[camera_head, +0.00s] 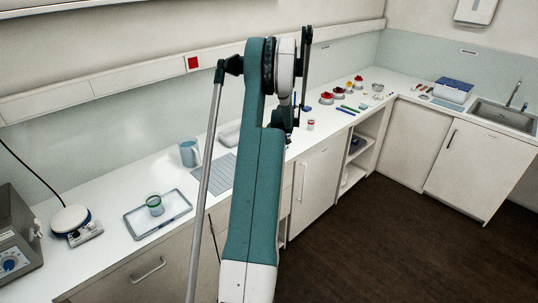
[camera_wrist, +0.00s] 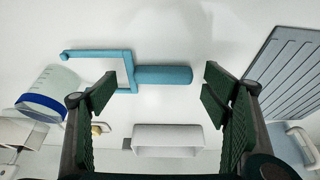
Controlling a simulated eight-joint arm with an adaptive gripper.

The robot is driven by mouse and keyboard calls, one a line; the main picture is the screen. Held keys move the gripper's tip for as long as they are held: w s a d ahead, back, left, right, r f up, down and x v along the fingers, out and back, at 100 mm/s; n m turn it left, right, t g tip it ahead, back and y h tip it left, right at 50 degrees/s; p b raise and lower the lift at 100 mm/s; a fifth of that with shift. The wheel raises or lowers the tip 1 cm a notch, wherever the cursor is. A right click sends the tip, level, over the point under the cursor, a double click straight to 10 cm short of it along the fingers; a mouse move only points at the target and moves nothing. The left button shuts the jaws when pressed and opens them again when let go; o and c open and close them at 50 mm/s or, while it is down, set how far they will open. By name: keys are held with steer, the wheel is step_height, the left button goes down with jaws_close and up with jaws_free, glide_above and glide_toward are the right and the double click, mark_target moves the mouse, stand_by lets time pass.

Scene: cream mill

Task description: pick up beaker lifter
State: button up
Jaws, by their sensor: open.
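The beaker lifter (camera_wrist: 163,75) is a light blue tool with a thick round handle and a squared, forked frame. In the wrist view it lies on the white surface, with its handle to the right and its frame to the left. My gripper (camera_wrist: 160,93) is open and empty, its two dark ribbed fingers apart on either side of the handle in the picture. The left fingertip overlaps the view of the frame; I cannot tell the height between fingers and tool. In the head view I cannot make out the lifter, and my arm hides part of the counter.
The head view shows a tray (camera_head: 136,235) and a hotplate (camera_head: 70,219) on the counter.

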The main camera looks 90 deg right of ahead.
steer(key=c, duration=1.1)
steer(key=shift+r, duration=0.15)
step_height(320, 180, up, 10)
steer(key=shift+f, duration=0.15)
stand_by(0.4)
steer(key=w+a+p, duration=0.1)
steer(key=w+a+f+p, duration=0.2)
steer(key=shift+w+a, duration=0.25)
steer(key=shift+a, duration=0.05)
steer(key=shift+f, duration=0.2)
stand_by(0.4)
steer(key=shift+f+b, duration=0.6)
steer(key=shift+f, duration=2.6)
